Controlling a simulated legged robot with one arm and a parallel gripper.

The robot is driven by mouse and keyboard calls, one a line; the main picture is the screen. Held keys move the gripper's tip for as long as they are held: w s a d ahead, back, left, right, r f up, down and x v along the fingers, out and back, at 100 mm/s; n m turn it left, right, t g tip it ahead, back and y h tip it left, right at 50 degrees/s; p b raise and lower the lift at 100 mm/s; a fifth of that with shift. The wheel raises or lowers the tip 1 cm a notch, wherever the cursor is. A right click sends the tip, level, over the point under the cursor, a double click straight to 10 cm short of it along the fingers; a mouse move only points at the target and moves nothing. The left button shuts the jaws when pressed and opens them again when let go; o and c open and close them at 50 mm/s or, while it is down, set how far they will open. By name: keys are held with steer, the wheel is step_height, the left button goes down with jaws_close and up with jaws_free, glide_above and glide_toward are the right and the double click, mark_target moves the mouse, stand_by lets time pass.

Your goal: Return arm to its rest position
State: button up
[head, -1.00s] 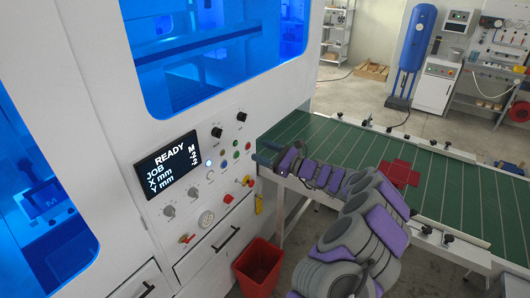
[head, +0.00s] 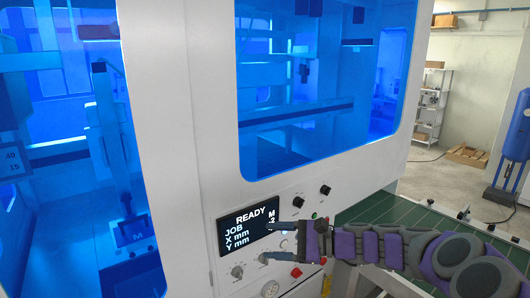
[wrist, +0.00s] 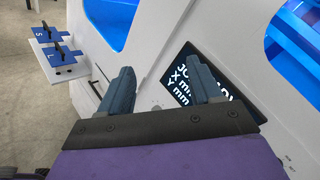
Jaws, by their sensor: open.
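My gripper (head: 268,243) is open and empty at the end of my arm, which reaches in from the right in the head view. Its two fingers point left and overlap the right part of the control display (head: 247,226), which reads READY, JOB, X mm, Y mm. I cannot tell whether they touch the panel. In the wrist view, the dark fingers of my gripper (wrist: 160,78) stand apart with nothing between them. The display (wrist: 192,88) is partly hidden behind the right finger.
The white box former (head: 205,150) with blue-lit windows fills the left and middle. Knobs and a red button (head: 296,272) surround the display. The green conveyor bed (head: 385,211) lies right, behind my arm. The wrist view shows a white shelf with blue pieces (wrist: 47,33) marked S and L.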

steer(key=s+a+f+n+g+h, duration=0.1)
steer(key=s+a+n+g+h, duration=0.15)
steer(key=s, duration=0.45)
steer(key=s+a+f+n+g+h+b, duration=0.1)
steer(key=s+f+n+h, duration=0.15)
steer(key=s, duration=0.45)
steer(key=s+a+n+g+h, duration=0.1)
steer(key=s+a+n+g, duration=0.15)
steer(key=s, duration=0.35)
steer(key=s+d+f+n+h, duration=0.2)
steer(key=s+d+f+h, duration=0.2)
steer(key=s+d, duration=0.4)
steer(key=s+d+f+n+h+b, duration=0.1)
steer(key=s+d+f+n+h, duration=0.2)
steer(key=s+d+h, duration=0.3)
steer(key=s+d+f, duration=0.1)
steer(key=s+d, duration=0.1)
steer(key=s, duration=0.3)
steer(key=shift+d+f+n+t, duration=0.3)
steer(key=shift+d+f+n, duration=0.05)
steer(key=shift+d+f, duration=0.05)
